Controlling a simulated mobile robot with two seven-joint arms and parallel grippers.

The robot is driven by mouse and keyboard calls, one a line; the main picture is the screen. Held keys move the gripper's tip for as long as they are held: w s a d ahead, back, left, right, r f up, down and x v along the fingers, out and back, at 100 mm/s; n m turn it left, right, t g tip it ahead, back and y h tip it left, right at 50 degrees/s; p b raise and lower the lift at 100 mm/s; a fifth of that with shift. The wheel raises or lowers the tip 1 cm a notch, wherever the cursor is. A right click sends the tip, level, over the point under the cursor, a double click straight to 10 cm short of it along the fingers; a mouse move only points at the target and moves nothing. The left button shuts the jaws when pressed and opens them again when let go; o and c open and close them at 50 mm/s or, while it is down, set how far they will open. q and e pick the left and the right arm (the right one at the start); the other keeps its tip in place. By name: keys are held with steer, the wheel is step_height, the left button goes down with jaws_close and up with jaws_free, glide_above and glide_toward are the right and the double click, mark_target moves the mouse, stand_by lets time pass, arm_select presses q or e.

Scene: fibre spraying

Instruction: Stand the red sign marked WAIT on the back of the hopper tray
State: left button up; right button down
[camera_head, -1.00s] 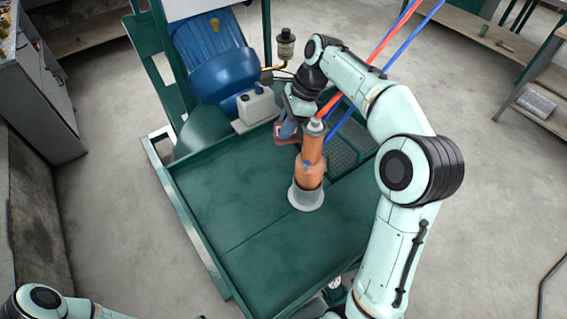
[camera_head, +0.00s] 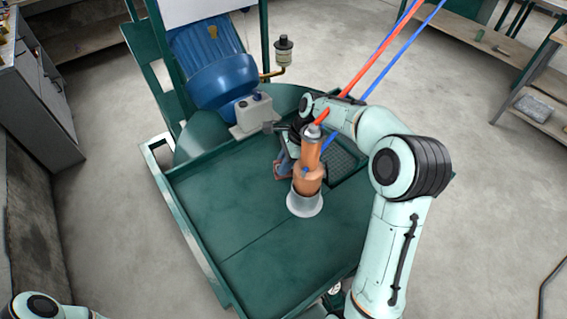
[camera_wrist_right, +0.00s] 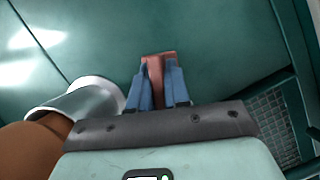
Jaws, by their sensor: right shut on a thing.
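The red sign (camera_head: 281,170) is a small reddish plate low at my right gripper (camera_head: 285,165), over the green hopper tray (camera_head: 225,215). In the right wrist view the blue fingers of the right gripper (camera_wrist_right: 158,85) are shut on the sign (camera_wrist_right: 153,62). Its WAIT lettering cannot be read, and the fingers cover part of it. I cannot tell whether the sign touches the tray floor. The sign is left of the orange spray unit (camera_head: 308,178) in the head view. My left gripper is out of view; only a bit of that arm shows at lower left.
The spray unit has a grey flared base (camera_head: 304,203); it also shows in the wrist view (camera_wrist_right: 85,97). A dark grid (camera_head: 345,160) lies to the right. The tray's front and left are clear.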

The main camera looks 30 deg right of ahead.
steer(key=shift+f, duration=0.15)
steer(key=c, duration=1.1)
jaws_free()
steer(key=shift+r, duration=0.35)
steer(key=v, duration=1.1)
steer(key=shift+r, duration=0.35)
steer(key=shift+d, duration=0.1)
